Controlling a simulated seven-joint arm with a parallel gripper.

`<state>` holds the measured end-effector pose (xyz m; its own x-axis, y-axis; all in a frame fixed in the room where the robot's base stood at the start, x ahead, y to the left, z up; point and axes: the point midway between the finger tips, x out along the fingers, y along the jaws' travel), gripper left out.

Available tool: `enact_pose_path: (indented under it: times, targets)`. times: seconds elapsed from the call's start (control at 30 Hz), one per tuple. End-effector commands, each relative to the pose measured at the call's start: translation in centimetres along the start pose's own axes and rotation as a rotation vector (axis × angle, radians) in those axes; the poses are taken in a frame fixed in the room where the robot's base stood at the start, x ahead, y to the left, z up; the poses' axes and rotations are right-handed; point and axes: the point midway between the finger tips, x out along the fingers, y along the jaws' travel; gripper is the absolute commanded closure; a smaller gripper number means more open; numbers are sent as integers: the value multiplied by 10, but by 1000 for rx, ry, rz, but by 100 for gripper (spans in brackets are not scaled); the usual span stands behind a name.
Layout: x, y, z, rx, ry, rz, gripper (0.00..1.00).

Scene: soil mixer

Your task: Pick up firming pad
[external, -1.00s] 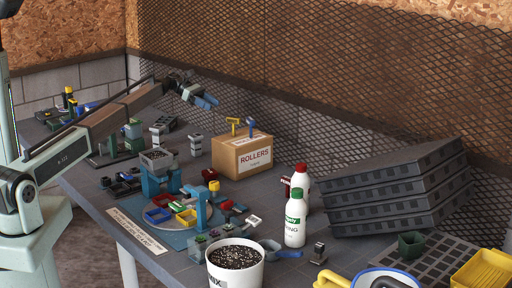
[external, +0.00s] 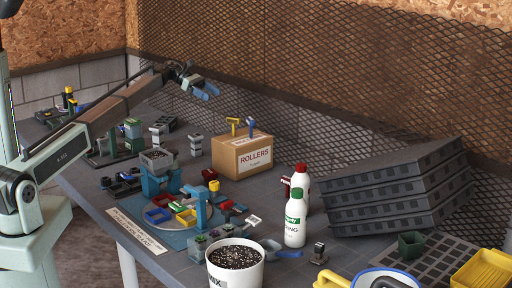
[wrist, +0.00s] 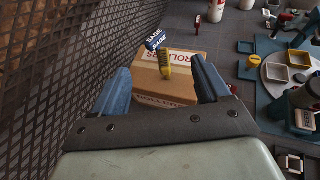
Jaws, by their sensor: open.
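I cannot tell for sure which object is the firming pad. One candidate is a small dark block with a light top (external: 319,250) at the front of the table, right of the white bottle. Others are small grey stacked pieces (external: 196,145) left of the rollers box. My gripper (external: 207,91) is open and empty, high above the back of the table near the mesh wall, well away from these pieces. In the wrist view its two blue fingers (wrist: 160,72) are spread, with the rollers box seen beyond them.
The cardboard rollers box (external: 243,158) has yellow and blue tools on top. A turntable with coloured bins (external: 160,215), a soil bucket (external: 215,272), a white bottle (external: 295,222) and stacked black trays (external: 390,205) crowd the table. The mesh wall (wrist: 60,70) is close on the left in the wrist view.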

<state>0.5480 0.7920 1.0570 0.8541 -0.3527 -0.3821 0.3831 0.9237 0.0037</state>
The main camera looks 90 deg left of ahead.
Motion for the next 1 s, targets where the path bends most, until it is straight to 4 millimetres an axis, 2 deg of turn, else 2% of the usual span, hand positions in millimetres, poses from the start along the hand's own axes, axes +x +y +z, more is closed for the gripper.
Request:
enact_pose_path:
  times: [0.03, 0.1, 0.37, 0.47, 0.6, 0.77, 1.0]
  targets:
    - [-2, 0, 12, 5, 2, -2, 24]
    - [24, -5, 16, 33, 30, -31, 24]
    - [102, -26, 39, 149, 132, -124, 24]
    - [141, -39, 51, 212, 182, -174, 24]
    - [200, -64, 70, 317, 259, -253, 24]
    - [264, -97, 92, 442, 343, -344, 24]
    - [353, -156, 124, 636, 457, -482, 24]
